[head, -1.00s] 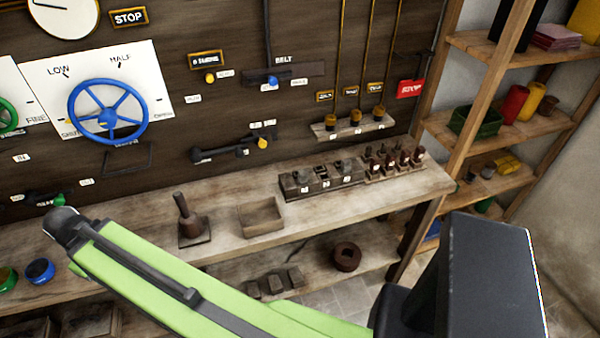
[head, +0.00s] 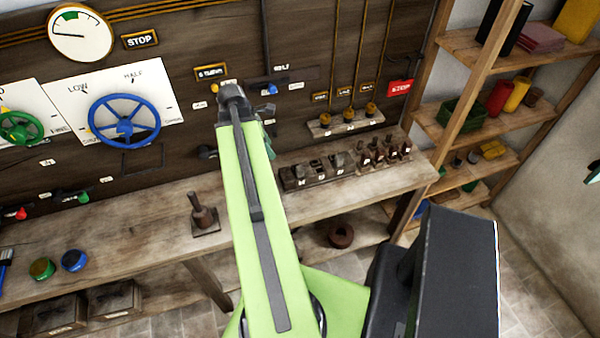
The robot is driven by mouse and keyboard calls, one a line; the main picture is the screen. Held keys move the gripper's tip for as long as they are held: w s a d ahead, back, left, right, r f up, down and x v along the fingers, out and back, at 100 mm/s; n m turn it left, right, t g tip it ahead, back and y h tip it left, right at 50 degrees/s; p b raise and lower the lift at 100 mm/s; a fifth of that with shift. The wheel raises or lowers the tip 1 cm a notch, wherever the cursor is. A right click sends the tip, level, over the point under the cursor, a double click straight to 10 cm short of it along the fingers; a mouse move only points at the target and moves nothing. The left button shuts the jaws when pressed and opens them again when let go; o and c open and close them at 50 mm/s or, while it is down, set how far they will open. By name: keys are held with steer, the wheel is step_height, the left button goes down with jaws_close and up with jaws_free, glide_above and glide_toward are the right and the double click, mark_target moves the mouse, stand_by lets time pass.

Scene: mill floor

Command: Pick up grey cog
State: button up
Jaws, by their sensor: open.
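I cannot make out a grey cog for certain in the head view. Small dark and greyish parts sit in a labelled block rack (head: 318,175) on the bench, too small to identify. My green arm rises through the middle of the view and covers part of the bench. A small dark and green piece of my arm shows just right of its upper end, in front of the board. My gripper's fingers are not visible; my arm hides what is behind it.
The wooden bench (head: 135,215) runs along the control board. A dark upright tool on a base (head: 203,215) stands left of my arm. A brown ring (head: 341,235) lies on the lower shelf. Wooden shelves (head: 475,120) stand at right. Tiled floor is clear below.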

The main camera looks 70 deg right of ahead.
glide_toward(299, 167)
steer(key=shift+n, duration=0.3)
steer(key=b+x, duration=0.2)
steer(key=b, duration=0.1)
steer(key=b+x, duration=0.2)
steer(key=b, duration=0.2)
steer(key=b+x, duration=0.2)
steer(key=b, duration=0.2)
steer(key=shift+w+a+f, duration=0.15)
steer(key=shift+a+f, duration=0.1)
steer(key=shift+f, duration=0.05)
steer(key=shift+d+f+b, duration=0.1)
steer(key=shift+b, duration=0.2)
steer(key=shift+g, duration=0.3)
steer(key=b+x, duration=0.4)
steer(key=x, duration=0.1)
steer(key=shift+d+f+b, duration=0.1)
steer(key=shift+d+b, duration=0.1)
steer(key=shift+b, duration=0.2)
steer(key=shift+c, duration=0.5)
jaws_close()
